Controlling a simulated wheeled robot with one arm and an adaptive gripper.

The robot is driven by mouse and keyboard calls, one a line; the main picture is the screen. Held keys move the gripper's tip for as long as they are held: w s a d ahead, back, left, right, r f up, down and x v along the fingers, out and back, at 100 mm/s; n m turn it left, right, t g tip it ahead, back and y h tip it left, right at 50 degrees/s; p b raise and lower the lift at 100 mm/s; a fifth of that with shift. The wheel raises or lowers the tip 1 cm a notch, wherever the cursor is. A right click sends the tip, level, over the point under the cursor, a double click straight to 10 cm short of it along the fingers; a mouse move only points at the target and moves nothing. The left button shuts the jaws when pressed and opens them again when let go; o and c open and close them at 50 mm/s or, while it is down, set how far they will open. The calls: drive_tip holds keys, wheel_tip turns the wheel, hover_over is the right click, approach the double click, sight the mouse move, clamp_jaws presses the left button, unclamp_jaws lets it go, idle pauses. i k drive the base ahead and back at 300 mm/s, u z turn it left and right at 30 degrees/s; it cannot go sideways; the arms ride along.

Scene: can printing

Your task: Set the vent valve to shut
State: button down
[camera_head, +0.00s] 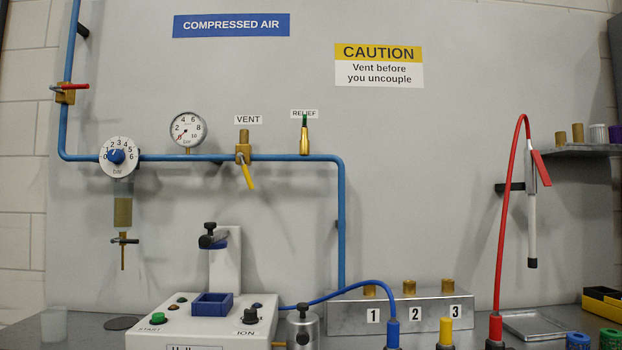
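The vent valve (243,153) is a brass body on the horizontal blue pipe, below the VENT label (248,120). Its yellow lever (248,176) hangs down from the body, tilted a little to the right, across the pipe's line rather than along it. A brass stub stands above the valve body. The pressure gauge (188,130) left of the valve has its red needle pointing to the lower left, near 0. My gripper is not in view.
The blue pipe (300,157) also carries a red-handled valve (68,92) and a regulator knob (116,156). A brass relief fitting (304,141) stands right of the vent valve. A white machine (200,325) and a numbered manifold (400,310) stand below.

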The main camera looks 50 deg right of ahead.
sight(240, 156)
drive_tip(key=z, duration=0.3)
drive_tip(key=k, duration=0.4)
drive_tip(key=z, duration=0.65)
drive_tip(key=i, duration=0.95)
drive_tip(key=u, duration=0.7)
